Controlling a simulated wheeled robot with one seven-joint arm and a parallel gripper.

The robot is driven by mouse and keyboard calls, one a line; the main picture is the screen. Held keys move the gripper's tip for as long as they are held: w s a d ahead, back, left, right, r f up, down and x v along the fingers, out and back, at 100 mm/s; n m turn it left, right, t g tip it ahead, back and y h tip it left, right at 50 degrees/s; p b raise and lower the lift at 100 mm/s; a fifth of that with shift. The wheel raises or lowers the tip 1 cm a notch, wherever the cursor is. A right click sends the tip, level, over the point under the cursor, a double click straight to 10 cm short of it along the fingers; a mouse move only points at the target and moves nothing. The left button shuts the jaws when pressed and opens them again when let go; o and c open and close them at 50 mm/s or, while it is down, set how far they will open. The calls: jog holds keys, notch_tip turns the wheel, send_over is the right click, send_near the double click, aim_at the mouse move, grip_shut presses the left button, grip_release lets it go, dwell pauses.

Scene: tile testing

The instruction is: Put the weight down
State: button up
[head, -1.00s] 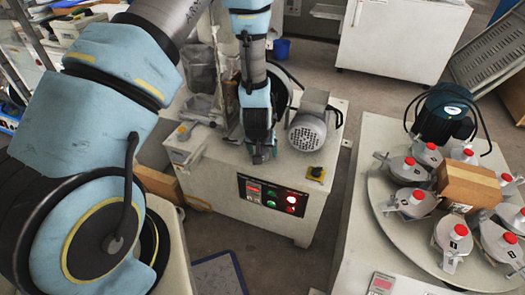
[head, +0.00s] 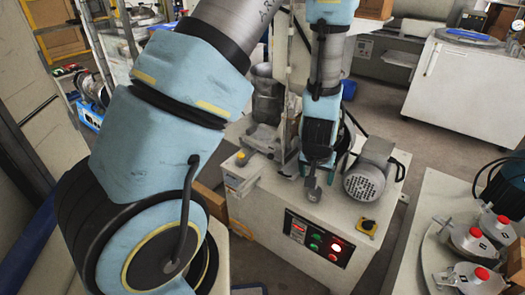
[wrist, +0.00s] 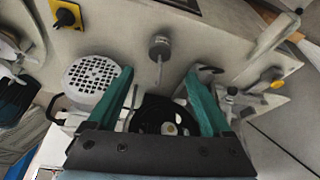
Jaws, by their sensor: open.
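The weight, a small grey cylinder with a thin rod (wrist: 160,47), shows in the wrist view ahead of my fingertips. Its rod points back toward the space between my fingers. My gripper (wrist: 160,82) is open, its two green fingers apart on either side of that space, not touching the weight. In the head view my gripper (head: 314,168) points down over the pale machine top (head: 262,172), left of the grey motor (head: 368,177). A small grey shape that looks like the weight (head: 312,190) is just below it. I cannot tell whether the weight fully rests on the surface.
The grey motor also shows in the wrist view (wrist: 92,80), left of my fingers. A control panel (head: 318,238) with lit buttons is on the machine's front. A yellow-based knob (head: 367,226) sits near the front edge. A round table (head: 437,268) with red-capped units stands at right.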

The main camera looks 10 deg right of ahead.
jog(key=w+a+r+n+g+y, duration=0.1)
jog(key=w+a+r+n, duration=0.1)
jog(key=a+r, duration=0.45)
jog(key=w+a+r+n, duration=0.15)
jog(key=a+r, duration=0.25)
jog(key=a, duration=0.5)
jog(key=s+a+r+n, duration=0.1)
jog(key=s+a+r, duration=0.1)
jog(key=a, duration=0.4)
jog(key=s+a+r+g+y, duration=0.1)
jog(key=s+a+r, duration=0.1)
jog(key=a+r, duration=0.2)
jog(key=a, duration=0.2)
jog(key=shift+s+a+r+n, duration=0.2)
jog(key=shift+a+r+n, duration=0.05)
jog(key=shift+a+n, duration=0.15)
jog(key=shift+r, duration=0.1)
notch_tip(320, 180, up, 15)
jog(key=p, duration=1.5)
